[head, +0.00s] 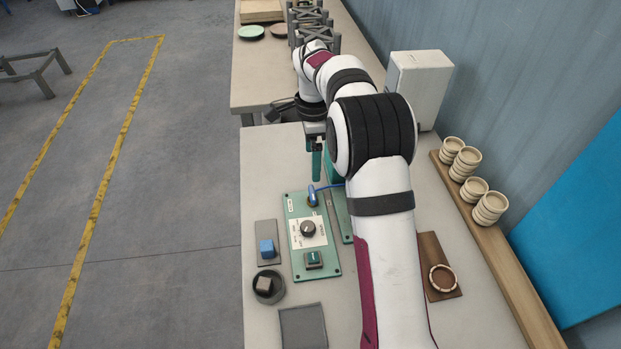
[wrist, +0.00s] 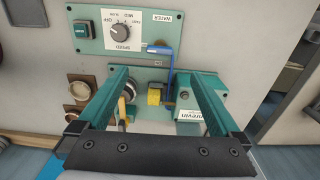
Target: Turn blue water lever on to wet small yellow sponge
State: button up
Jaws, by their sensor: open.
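The blue water lever (head: 312,195) is at the top of the green control panel (head: 316,262) in the head view. In the wrist view the lever (wrist: 158,50) shows beside the WATER label, with a thin blue line running down from it. A small yellow block, likely the sponge (wrist: 155,95), appears between my fingers in the wrist view, below the lever. It is hidden in the head view. My gripper (wrist: 155,76) is open, with two teal fingers spread apart and nothing held. In the head view my gripper (head: 316,160) is just beyond the panel's lever end.
A teal box with a white label (wrist: 200,112) is near one finger. A blue cube (head: 267,248), a dark bowl (head: 268,287) and a grey tray (head: 303,327) lie near the panel. Stacked cups (head: 462,162) and a white box (head: 418,88) stand at the right.

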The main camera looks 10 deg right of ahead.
aim_at(312, 192)
notch_tip(312, 192, down, 12)
jog(key=shift+r, duration=0.2)
jog(key=c, duration=1.4)
jog(key=shift+n, duration=0.3)
jog(key=n, duration=0.3)
jog(key=shift+n, duration=0.3)
jog(key=n, duration=0.4)
jog(key=shift+n, duration=0.3)
jog(key=n, duration=0.4)
jog(key=shift+n, duration=2.5)
